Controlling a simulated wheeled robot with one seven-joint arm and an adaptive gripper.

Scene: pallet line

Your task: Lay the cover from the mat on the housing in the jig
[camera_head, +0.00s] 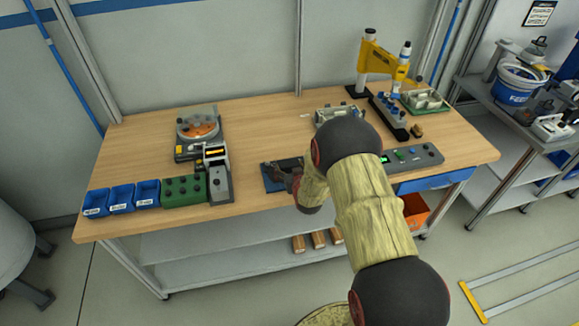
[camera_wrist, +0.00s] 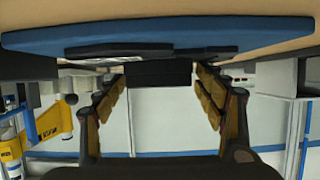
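The wrist view looks along the table upside down, with the mat (camera_wrist: 60,41) across the top. The dark flat cover (camera_wrist: 120,49) lies on the mat, with a black block (camera_wrist: 158,75) on it. My gripper (camera_head: 284,176) is low at the mat; its fingers (camera_wrist: 162,88) stand apart on either side of the block, with gaps visible. A light grey fixture (camera_head: 324,114), probably the jig, is behind my arm; the housing in it cannot be made out.
A control box (camera_head: 412,157) with buttons stands right of my arm. A yellow press (camera_head: 380,62), a dark rack (camera_head: 388,118) and a green tray (camera_head: 437,103) stand at the back right. Blue bins (camera_head: 122,198), a green box (camera_head: 184,190) and a round device (camera_head: 198,127) stand left.

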